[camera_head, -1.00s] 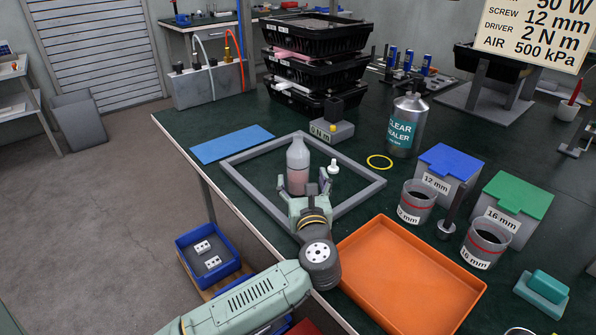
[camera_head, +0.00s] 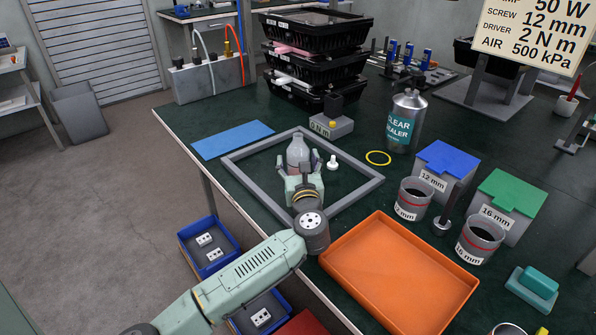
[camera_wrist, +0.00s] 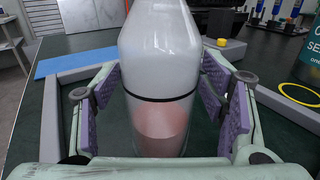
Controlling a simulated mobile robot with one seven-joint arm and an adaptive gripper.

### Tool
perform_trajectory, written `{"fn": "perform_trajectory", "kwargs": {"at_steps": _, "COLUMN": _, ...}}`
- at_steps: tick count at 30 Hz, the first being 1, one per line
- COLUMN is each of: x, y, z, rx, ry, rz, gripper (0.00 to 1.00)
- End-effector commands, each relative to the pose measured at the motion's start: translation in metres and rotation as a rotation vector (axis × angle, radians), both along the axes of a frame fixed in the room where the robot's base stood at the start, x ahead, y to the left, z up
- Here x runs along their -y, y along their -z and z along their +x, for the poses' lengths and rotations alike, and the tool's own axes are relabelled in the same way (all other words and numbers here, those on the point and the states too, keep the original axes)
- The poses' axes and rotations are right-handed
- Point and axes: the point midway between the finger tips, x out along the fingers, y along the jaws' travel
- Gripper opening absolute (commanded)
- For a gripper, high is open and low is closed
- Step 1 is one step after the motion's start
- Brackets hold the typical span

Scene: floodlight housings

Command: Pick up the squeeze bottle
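The squeeze bottle (camera_head: 298,152) is upright on the green bench inside the grey square frame (camera_head: 374,188). It is translucent, with pink liquid low inside and a dark band around it. My gripper (camera_head: 304,162) is open in front of it. In the wrist view the bottle (camera_wrist: 160,60) stands between the two purple-padded fingers (camera_wrist: 160,108), with a gap on each side. Its top is cut off in the wrist view, and its lower part is hidden behind my gripper in the head view.
A small white-capped item (camera_head: 332,163) stands just right of the bottle. An orange tray (camera_head: 348,290) lies in front right. Cups, lidded boxes and a clear sealer can (camera_head: 405,122) stand to the right. A blue mat (camera_head: 232,140) lies left. Black stacked housings (camera_head: 312,65) stand behind.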

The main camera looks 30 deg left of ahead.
Motion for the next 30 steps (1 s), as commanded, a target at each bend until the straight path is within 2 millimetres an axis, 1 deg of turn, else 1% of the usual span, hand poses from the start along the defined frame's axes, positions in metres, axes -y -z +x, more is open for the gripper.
{"fn": "perform_trajectory", "kwargs": {"at_steps": 1, "x": 0.0001, "y": -0.0001, "z": -0.0001, "rx": 0.0, "ry": 0.0, "rz": 0.0, "gripper": 0.6}}
{"fn": "perform_trajectory", "kwargs": {"at_steps": 2, "x": 0.0001, "y": -0.0001, "z": -0.0001, "rx": 0.0, "ry": 0.0, "rz": 0.0, "gripper": 0.58}}
{"fn": "perform_trajectory", "kwargs": {"at_steps": 26, "x": 0.0, "y": -0.0002, "z": -0.0002, "rx": 0.0, "ry": 0.0, "rz": 0.0, "gripper": 0.04}}
{"fn": "perform_trajectory", "kwargs": {"at_steps": 30, "x": 0.0, "y": -0.0015, "z": -0.0002, "rx": 0.002, "ry": 0.0, "rz": 0.002, "gripper": 0.04}}
